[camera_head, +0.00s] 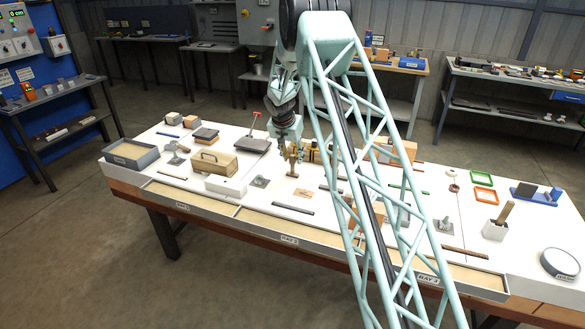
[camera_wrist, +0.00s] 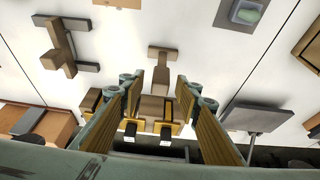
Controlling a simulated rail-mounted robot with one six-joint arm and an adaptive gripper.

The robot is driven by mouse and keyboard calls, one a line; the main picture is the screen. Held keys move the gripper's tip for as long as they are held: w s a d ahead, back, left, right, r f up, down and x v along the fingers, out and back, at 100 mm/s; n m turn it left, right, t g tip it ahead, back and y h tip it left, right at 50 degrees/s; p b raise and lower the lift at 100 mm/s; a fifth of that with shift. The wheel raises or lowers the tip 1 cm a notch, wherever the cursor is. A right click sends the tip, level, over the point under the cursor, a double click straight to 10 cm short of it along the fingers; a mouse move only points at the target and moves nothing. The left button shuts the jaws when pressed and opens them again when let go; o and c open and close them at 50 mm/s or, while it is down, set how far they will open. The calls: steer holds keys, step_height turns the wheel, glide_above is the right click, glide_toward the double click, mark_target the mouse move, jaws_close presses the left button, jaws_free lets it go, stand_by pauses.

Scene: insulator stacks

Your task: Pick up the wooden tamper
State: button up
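A brown T-shaped wooden piece that looks like the tamper (camera_wrist: 160,80) lies below my gripper in the wrist view, with a narrow shaft and a wider block toward the fingers. In the head view a small upright brown piece (camera_head: 293,157) stands under the gripper; it may be the same thing. My gripper (camera_wrist: 158,118) has its yellow-padded fingers apart, one on each side of the piece's near end. I cannot tell whether they touch it. In the head view my gripper (camera_head: 287,138) hangs over the middle of the table, and its fingertips are hard to make out.
A brown and grey H-shaped piece (camera_wrist: 62,50) lies to the left in the wrist view, and a grey plate (camera_wrist: 256,118) is to the right. In the head view, a tan box with a handle (camera_head: 214,161) stands left. Shallow trays (camera_head: 285,229) line the front edge.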

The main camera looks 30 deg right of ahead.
steer(key=shift+c, duration=0.6)
steer(key=c, duration=0.8)
steer(key=shift+c, duration=0.2)
steer(key=shift+r+p, duration=0.8)
steer(key=shift+r, duration=4.25)
steer(key=shift+o, duration=0.9)
steer(key=shift+d, duration=0.1)
steer(key=shift+c, duration=0.9)
